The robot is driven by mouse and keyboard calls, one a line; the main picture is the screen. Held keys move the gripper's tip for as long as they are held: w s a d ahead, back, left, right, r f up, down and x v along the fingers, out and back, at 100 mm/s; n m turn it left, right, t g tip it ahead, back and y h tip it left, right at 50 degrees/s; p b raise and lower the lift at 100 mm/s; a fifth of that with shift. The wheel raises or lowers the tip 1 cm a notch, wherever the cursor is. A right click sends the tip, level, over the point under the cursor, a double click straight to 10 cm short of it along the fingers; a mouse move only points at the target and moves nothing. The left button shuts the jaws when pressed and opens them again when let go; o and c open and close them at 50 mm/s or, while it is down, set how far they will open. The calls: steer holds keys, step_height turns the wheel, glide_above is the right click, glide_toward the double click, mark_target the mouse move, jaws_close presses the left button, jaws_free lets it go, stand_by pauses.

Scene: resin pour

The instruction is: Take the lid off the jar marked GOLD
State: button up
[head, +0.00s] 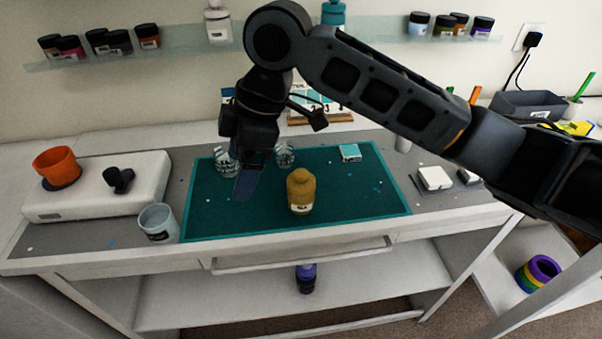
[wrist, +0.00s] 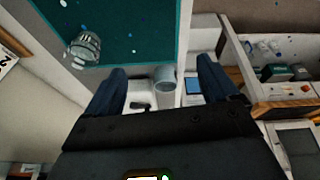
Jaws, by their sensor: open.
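A gold-brown jar (head: 301,188) stands upright on the teal mat (head: 352,200), near its front middle. A rounded top of the same colour sits on it. Its pale label is too small to read. My gripper (head: 246,185) is left of this jar, above the mat, and apart from it. In the wrist view my gripper (wrist: 163,78) has its two dark blue fingers wide apart, with nothing held. The gold jar does not show in the wrist view.
Clear ribbed glass pieces (head: 285,154) stand behind the gold jar, partly hidden by my gripper. A grey cup (head: 157,222) stands at the mat's left. A white scale (head: 95,188) bears an orange cup (head: 56,164). Several jars line the wall shelf (head: 190,47).

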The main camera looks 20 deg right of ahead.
mark_target(301, 172)
steer(key=d+h, duration=0.1)
steer(key=d, duration=0.2)
steer(key=d+r+h, duration=0.1)
steer(key=d, duration=0.2)
steer(key=d+r+g+h, duration=0.1)
steer(key=d, duration=0.2)
steer(key=shift+w+d+r+h, duration=0.15)
steer(key=shift+w+d+h, duration=0.15)
steer(key=shift+d, duration=0.3)
steer(key=shift+s+f+p, duration=0.25)
steer(key=shift+f+p, duration=0.3)
steer(key=shift+f, duration=1.4)
steer(key=shift+s+f+p, duration=0.2)
steer(key=shift+f+p, duration=0.35)
steer(key=shift+f, duration=1.35)
steer(key=c, duration=1.1)
steer(key=shift+r, duration=0.15)
